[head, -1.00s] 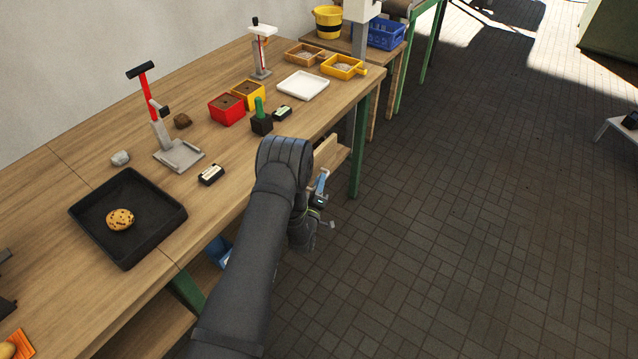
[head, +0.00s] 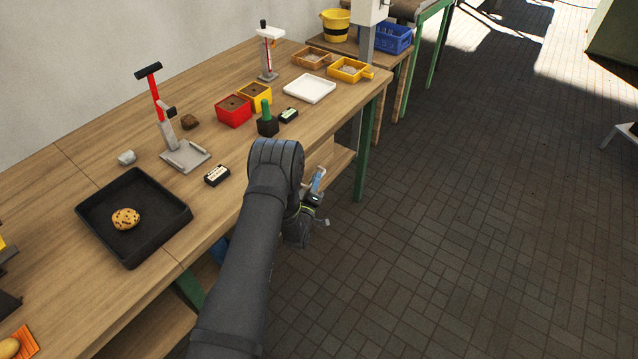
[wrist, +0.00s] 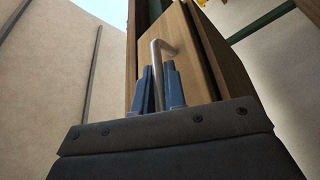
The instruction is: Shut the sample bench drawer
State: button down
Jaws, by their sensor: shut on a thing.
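The sample bench drawer (head: 321,154) shows in the head view as a light wooden front under the bench top's right edge, partly hidden behind my arm. It still stands out from the bench. In the wrist view its wooden front (wrist: 187,48) and side are close ahead. Its grey metal bar handle (wrist: 157,62) runs between the two blue fingers. My gripper (wrist: 160,88) is shut on this handle. In the head view my gripper (head: 317,183) is at the drawer front, just outside the bench edge.
A green bench leg (head: 362,165) stands right of the drawer. The paved floor (head: 450,230) to the right is clear.

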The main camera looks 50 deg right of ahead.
jog(key=shift+w+r, duration=0.1)
jog(key=shift+w, duration=0.2)
jog(key=c, duration=1.8)
grip_release()
jog(key=shift+o, duration=0.2)
jog(key=shift+s+a, duration=0.1)
jog(key=shift+a, duration=0.1)
jog(key=v, duration=1.7)
jog(key=shift+d, duration=0.1)
